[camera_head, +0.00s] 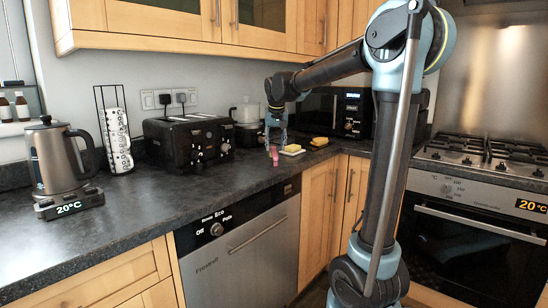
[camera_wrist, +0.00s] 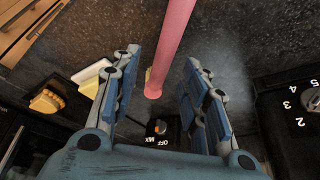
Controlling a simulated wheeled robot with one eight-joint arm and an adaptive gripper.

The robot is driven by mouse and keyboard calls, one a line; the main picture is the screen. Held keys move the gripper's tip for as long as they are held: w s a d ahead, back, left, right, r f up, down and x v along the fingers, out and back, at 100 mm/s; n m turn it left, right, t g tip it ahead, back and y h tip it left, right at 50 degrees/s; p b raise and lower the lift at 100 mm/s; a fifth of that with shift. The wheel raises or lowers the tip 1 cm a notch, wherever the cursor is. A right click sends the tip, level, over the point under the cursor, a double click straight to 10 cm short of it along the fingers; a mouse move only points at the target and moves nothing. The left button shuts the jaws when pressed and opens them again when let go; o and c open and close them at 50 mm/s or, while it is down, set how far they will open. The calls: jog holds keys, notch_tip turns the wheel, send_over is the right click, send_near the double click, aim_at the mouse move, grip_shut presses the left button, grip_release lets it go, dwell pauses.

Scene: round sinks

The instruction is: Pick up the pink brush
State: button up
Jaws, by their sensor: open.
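The pink brush (camera_head: 275,157) shows as a small pink shape on the dark counter, just below my gripper (camera_head: 274,133). In the wrist view it is a long pink rod (camera_wrist: 172,38) running in from the top edge. Its rounded lower end appears in the gap between the fingers of my gripper (camera_wrist: 164,58). The two blue fingers are spread apart, one on each side of the rod. A gap shows between the rod and each finger, with no clear contact. The rod's other end is cut off by the top edge of the wrist view.
A black toaster (camera_head: 187,140) stands left of my gripper. A pale dish with yellow on it (camera_head: 291,150) and a yellow item (camera_head: 319,141) lie close on the right. A microwave (camera_head: 345,112) is behind. The kettle (camera_head: 60,160) is far left. The counter (camera_head: 150,205) at front is clear.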

aim_at(274, 150)
jog(key=x, duration=0.5)
jog(key=shift+w+a+r, duration=0.15)
jog(key=shift+w+r, duration=0.05)
jog(key=shift+w, duration=0.1)
jog(key=shift+w+f, duration=0.2)
jog(key=shift+f, duration=0.4)
grip_shut()
